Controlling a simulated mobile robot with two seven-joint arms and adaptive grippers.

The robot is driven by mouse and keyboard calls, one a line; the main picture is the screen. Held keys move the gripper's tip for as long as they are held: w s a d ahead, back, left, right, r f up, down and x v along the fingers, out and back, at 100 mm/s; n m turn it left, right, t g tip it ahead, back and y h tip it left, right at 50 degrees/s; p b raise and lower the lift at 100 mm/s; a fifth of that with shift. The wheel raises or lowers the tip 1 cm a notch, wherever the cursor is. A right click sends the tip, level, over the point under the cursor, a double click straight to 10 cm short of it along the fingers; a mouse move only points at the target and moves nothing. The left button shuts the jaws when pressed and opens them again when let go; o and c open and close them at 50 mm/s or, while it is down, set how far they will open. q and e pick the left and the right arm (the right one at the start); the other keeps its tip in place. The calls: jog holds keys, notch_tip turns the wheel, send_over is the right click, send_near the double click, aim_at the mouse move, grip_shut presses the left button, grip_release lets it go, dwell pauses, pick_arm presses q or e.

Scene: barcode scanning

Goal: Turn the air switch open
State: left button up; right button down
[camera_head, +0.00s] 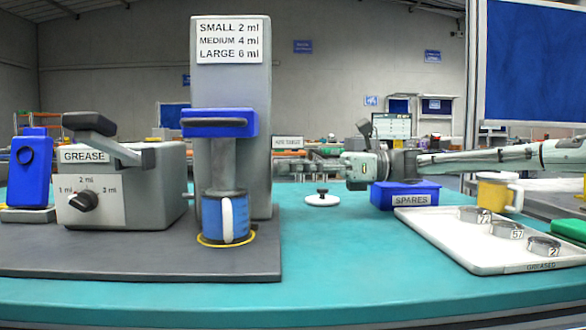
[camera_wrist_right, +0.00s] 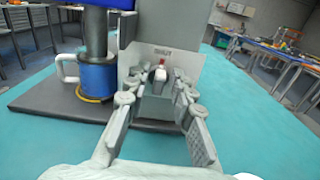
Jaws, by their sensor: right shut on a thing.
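In the head view my right gripper (camera_head: 300,166) reaches in from the right to the right side of the tower (camera_head: 258,90). The switch itself is hidden in that view. My left gripper is not in view.
A blue mug (camera_head: 226,218) stands under the tower's nozzle. The grease box (camera_head: 130,190) with dial and lever is at left. Right are the blue SPARES bin (camera_head: 404,195), a yellow mug (camera_head: 494,192) and a white tray (camera_head: 440,240) with rings. A white lid (camera_head: 322,199) lies mid-table.

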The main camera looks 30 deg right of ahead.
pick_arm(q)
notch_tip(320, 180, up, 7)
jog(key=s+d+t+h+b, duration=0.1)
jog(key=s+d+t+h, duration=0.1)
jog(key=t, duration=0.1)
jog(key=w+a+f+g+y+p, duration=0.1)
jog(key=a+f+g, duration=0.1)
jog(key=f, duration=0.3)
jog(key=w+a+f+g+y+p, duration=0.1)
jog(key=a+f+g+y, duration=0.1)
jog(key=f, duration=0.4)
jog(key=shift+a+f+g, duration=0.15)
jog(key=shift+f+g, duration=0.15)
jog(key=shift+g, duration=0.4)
pick_arm(e)
jog(key=shift+w+d+f+m, duration=0.1)
jog(key=shift+m, duration=2.85)
jog(key=shift+w+f+m, duration=0.1)
jog(key=shift+f+m, duration=0.05)
jog(key=shift+m, duration=2.85)
jog(key=shift+w+d+f+m, duration=0.1)
jog(key=shift+m, duration=2.85)
jog(key=c, duration=1.6)
grip_release()
